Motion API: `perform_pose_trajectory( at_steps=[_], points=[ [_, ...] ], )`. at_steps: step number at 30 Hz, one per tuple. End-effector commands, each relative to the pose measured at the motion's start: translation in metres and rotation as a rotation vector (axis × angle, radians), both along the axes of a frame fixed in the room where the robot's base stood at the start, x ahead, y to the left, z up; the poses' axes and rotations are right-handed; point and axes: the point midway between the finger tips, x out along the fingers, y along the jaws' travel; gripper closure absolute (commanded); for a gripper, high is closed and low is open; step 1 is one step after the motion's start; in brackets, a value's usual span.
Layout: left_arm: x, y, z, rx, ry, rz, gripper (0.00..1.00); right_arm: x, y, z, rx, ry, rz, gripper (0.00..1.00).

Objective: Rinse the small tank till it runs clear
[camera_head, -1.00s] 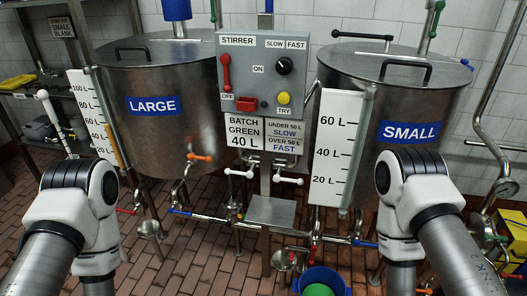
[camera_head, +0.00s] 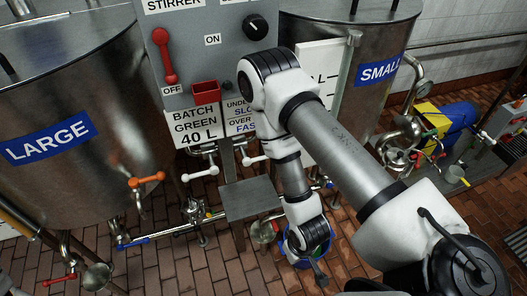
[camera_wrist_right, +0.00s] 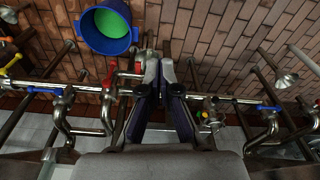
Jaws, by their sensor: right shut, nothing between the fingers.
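The small tank (camera_head: 398,38) is a steel drum with a blue SMALL label, at the upper right of the head view. My right arm covers part of it and of its white level scale (camera_head: 318,62). My right gripper (camera_wrist_right: 159,72) is shut and empty among the pipes low down, beside a red valve handle (camera_wrist_right: 110,76). A blue bucket (camera_head: 292,247) with green contents (camera_wrist_right: 107,22) stands on the floor close to this gripper; my arm partly hides it in the head view. I cannot tell whether the gripper touches any pipe. My left gripper is out of view.
The large tank (camera_head: 75,90) stands at left. The stirrer panel (camera_head: 215,55) and a small steel shelf (camera_head: 250,197) are in the middle. Orange (camera_head: 147,180) and white (camera_head: 200,174) valve handles stick out. A blue and yellow pump (camera_head: 445,118) sits at right.

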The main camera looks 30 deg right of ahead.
Motion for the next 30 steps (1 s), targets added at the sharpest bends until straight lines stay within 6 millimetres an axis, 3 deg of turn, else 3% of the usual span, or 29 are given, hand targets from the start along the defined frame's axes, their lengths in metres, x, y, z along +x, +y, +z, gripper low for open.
perform_pose_trajectory(
  at_steps=[5, 6, 9, 12, 23, 30],
  points=[
    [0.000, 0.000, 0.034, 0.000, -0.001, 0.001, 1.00, 0.107, -0.027, 0.095, -0.058, -0.505, -0.089, 1.00],
    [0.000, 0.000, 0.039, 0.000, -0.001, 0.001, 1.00, 0.128, -0.034, 0.122, -0.078, -0.626, -0.109, 1.00],
    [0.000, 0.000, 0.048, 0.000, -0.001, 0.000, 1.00, 0.162, -0.051, 0.179, -0.123, -0.867, -0.147, 1.00],
    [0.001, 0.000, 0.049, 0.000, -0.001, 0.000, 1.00, 0.175, -0.059, 0.208, -0.149, -0.986, -0.162, 1.00],
    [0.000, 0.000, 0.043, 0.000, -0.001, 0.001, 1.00, 0.179, -0.060, 0.208, -0.154, -1.007, -0.165, 1.00],
    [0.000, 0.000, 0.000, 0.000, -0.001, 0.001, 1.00, 0.198, -0.065, 0.190, -0.153, -1.011, -0.168, 1.00]
  ],
)
